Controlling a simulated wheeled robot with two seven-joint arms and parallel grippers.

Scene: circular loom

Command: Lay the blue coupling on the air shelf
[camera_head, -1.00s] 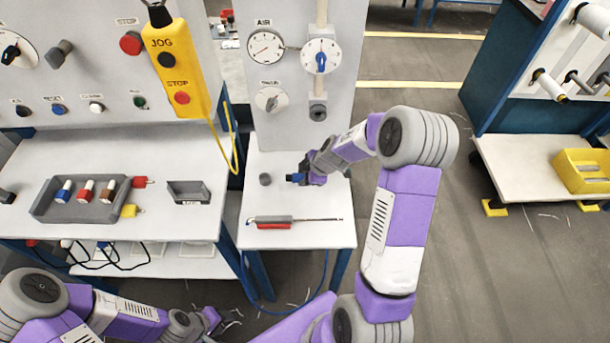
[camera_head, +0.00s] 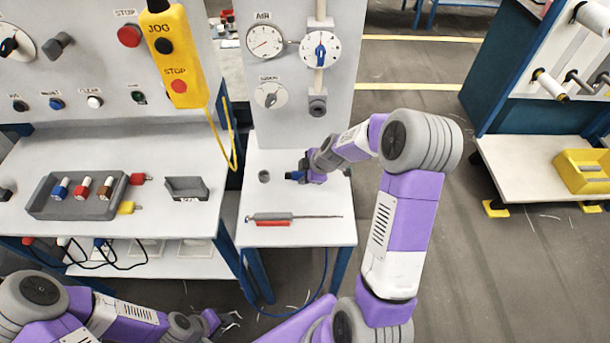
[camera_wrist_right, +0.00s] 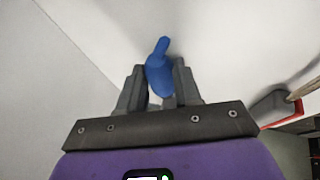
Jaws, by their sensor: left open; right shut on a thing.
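The blue coupling (camera_wrist_right: 159,70) is held between the two fingers of my right gripper (camera_wrist_right: 160,88) in the right wrist view, with its narrow end pointing away from the gripper. In the head view the coupling (camera_head: 293,175) shows at the tip of my right gripper (camera_head: 304,174), low over the white air shelf (camera_head: 290,200). I cannot tell whether it touches the shelf. The shelf stands below the AIR gauge panel. My left gripper (camera_head: 228,320) is open and empty at the lower left, in front of the benches and away from the shelf.
A short grey cylinder (camera_head: 264,176) stands on the shelf left of the coupling. A long thin tool (camera_head: 294,217) and a red piece lie along the shelf's front. A grey tray (camera_head: 80,196) with several coloured fittings and a small grey bin (camera_head: 187,188) are on the left bench.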

